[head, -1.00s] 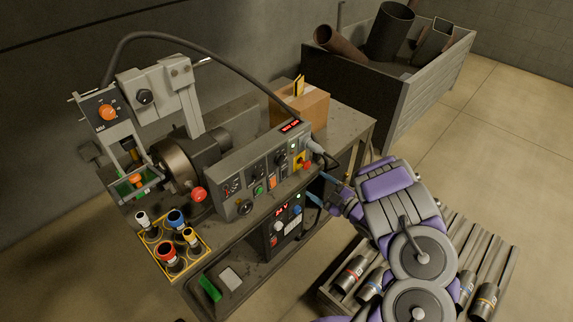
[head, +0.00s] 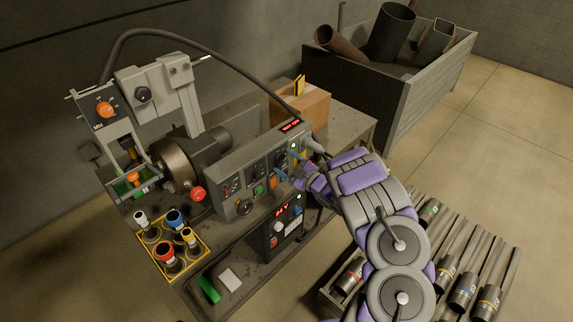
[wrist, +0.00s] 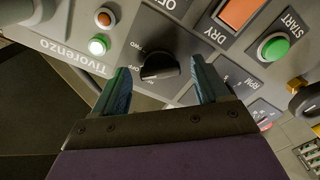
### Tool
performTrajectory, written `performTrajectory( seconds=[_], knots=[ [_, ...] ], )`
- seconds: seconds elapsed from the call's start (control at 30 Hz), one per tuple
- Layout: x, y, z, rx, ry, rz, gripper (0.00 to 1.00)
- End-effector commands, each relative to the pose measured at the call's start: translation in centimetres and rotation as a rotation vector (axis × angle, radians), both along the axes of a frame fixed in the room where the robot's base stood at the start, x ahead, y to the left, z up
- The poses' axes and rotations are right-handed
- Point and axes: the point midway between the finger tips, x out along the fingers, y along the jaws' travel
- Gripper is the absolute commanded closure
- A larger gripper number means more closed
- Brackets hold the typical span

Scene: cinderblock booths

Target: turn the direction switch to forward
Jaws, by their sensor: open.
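The direction switch is a black rotary knob (wrist: 160,66) on the grey control panel (wrist: 62,22), with small printed labels around it, one looking like FWD. The panel appears upside down in the wrist view. My gripper (wrist: 162,78) is open, with one blue finger on each side of the knob and a visible gap to each. I cannot tell the depth of the fingertips exactly. In the head view my gripper (head: 291,170) is at the right part of the machine's panel (head: 222,171) and partly hides the switches there.
An orange rocker switch (wrist: 240,12) and a green start button (wrist: 274,47) are close to the right finger. A lit green lamp (wrist: 97,46) is at left. A red emergency button (head: 198,194) juts out near the chuck. A cable arches above the machine.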

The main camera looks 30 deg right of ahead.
Motion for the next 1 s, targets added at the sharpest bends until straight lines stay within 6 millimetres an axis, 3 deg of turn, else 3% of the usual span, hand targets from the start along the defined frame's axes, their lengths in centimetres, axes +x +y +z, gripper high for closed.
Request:
performTrajectory(
  seconds=[0.23,0.8,1.0],
  knots=[
    [0.06,0.03,-0.03,0.000,0.002,0.000,0.26],
    [0.03,0.06,-0.09,0.000,0.002,0.001,0.79],
    [0.03,0.08,-0.08,0.009,0.005,0.001,0.82]
  ],
)
